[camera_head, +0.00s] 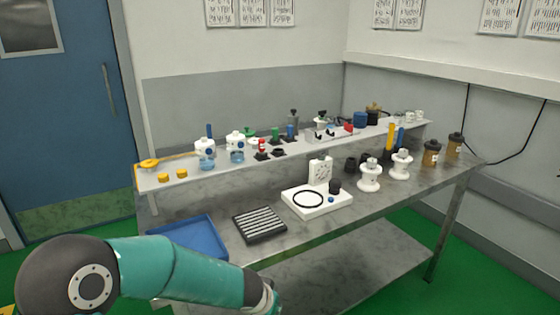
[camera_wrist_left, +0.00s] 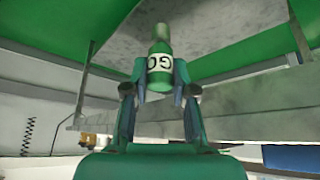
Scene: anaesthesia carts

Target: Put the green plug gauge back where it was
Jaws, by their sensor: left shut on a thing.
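The green plug gauge (camera_wrist_left: 160,78) is a green cylinder with a white band marked GO, upside down in the left wrist view. Its narrower, darker end points toward the top of that picture. My left gripper (camera_wrist_left: 159,92) is shut on it, one finger on each side. In the head view my left arm reaches in along the bottom left, and the gripper and gauge are below the frame. A low black stand (camera_head: 278,153) looks empty. My right gripper is not in view.
On the bench, a blue tray (camera_head: 188,236), a black slotted block (camera_head: 259,224) and a white plate with a black ring (camera_head: 325,209) lie near the front edge. White valve-like parts (camera_head: 369,177) stand to the right. Green floor is clear in front.

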